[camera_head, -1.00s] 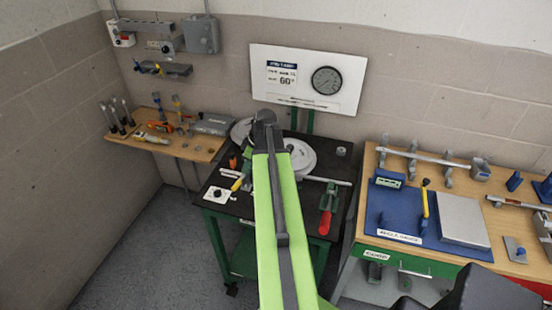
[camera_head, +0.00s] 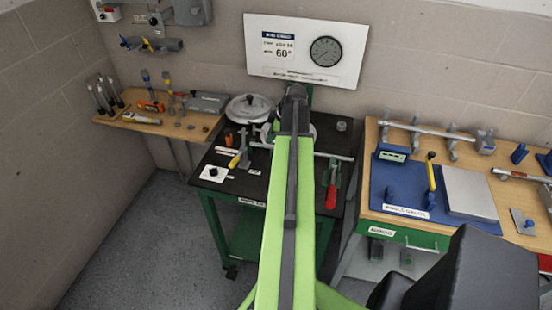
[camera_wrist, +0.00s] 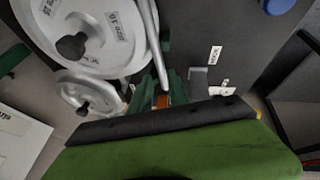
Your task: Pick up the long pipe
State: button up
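A long, thin, pale pipe (camera_head: 332,156) lies across the black bender table, passing behind my arm in the head view. A pale pipe also shows in the wrist view (camera_wrist: 149,35), beside the large white disc. Another long pale rod (camera_head: 428,130) rests on grey stands on the right bench, with a grey block at its right end. I cannot tell for certain which is the task's pipe. My gripper end (camera_head: 297,92) is dark and appears above the back of the black table.
White discs (camera_head: 249,108) stand at the back of the black table (camera_head: 262,187). A red-handled clamp (camera_head: 331,196) stands at its right. The right bench holds a blue mat (camera_head: 405,195) and grey plate (camera_head: 470,193). Tools crowd the left wooden shelf (camera_head: 190,131).

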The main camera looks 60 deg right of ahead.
aim_at(264, 145)
jog(key=b+x, duration=0.1)
jog(key=x, duration=0.2)
jog(key=shift+s+f, duration=0.15)
jog(key=shift+f+b, duration=0.25)
jog(key=shift+b, duration=0.2)
jog(key=shift+w+r, duration=0.1)
jog(key=shift+w, duration=0.2)
jog(key=b+x, duration=0.4)
jog(key=x, duration=0.1)
jog(key=shift+w+a, duration=0.1)
jog(key=shift+a, duration=0.05)
grip_shut()
